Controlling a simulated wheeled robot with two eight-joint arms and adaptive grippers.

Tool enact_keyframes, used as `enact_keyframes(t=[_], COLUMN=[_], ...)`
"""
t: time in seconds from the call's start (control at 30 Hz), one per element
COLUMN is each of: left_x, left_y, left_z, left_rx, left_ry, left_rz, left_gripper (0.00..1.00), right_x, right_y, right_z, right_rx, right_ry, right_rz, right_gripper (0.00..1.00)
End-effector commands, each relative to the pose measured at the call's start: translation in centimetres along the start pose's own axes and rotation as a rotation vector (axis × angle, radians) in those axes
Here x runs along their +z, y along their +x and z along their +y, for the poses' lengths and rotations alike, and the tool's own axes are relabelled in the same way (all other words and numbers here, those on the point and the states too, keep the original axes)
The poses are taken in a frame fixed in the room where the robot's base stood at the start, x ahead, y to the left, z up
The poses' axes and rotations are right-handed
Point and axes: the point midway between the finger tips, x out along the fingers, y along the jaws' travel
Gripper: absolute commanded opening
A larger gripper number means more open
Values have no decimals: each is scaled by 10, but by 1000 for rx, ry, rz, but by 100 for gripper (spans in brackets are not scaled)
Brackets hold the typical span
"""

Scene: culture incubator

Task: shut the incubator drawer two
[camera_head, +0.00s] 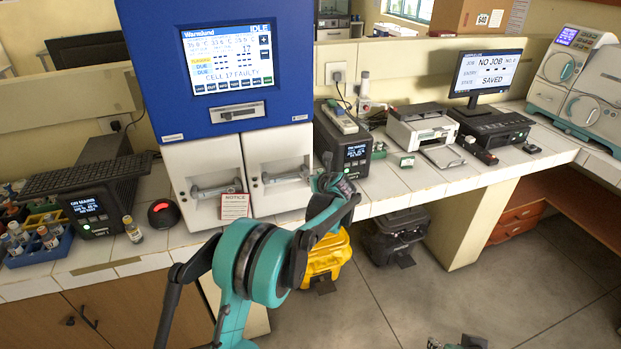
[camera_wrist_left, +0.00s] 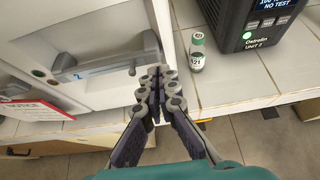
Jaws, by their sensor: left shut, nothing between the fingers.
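The incubator (camera_head: 215,95) is a blue and white cabinet with two white drawer fronts side by side under its screen. Drawer two (camera_head: 280,200) is the right front, with a grey bar handle (camera_head: 286,175). In the left wrist view, its handle (camera_wrist_left: 105,62) is beside a blue "2". I cannot tell for sure whether the drawer stands out from the cabinet. My left gripper (camera_head: 335,183) is shut and empty, just right of drawer two; its fingertips (camera_wrist_left: 160,78) are near the handle's right end, with no clear contact. Part of my right gripper (camera_head: 458,343) shows at the bottom edge.
A small green-capped vial (camera_wrist_left: 197,55) stands on the tiled bench just right of the fingers. A black unit (camera_head: 355,150) stands beyond it. A notice card (camera_head: 234,206) hangs by the left drawer (camera_head: 205,172). A yellow case (camera_head: 327,258) is under the bench.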

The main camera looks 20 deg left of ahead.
Motion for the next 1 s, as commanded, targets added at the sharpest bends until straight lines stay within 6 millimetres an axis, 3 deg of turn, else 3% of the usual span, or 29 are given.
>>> enact_keyframes(t=[0.2, 0.4, 0.73, 0.87, 1.0], left_x=[-1, -2, -3, -4, -15], left_y=[-51, -89, -109, -126, -164], left_z=[-3, -3, 1, 22, 66], left_rx=[-2, -1, 0, -2, 9], left_ry=[2, 1, -22, -186, -555], left_rz=[1, 1, 6, 48, 141], left_gripper=[0, 0, 0, 0, 0], right_x=[-6, -11, -12, -10, -6], right_y=[-9, -15, -16, -14, -8], right_z=[0, 0, 0, 0, 0], right_rx=[0, 0, 0, 0, 0], right_ry=[0, 0, 0, 0, 0], right_rz=[0, 0, 0, 0, 0], right_gripper=[40, 40, 40, 40, 40])
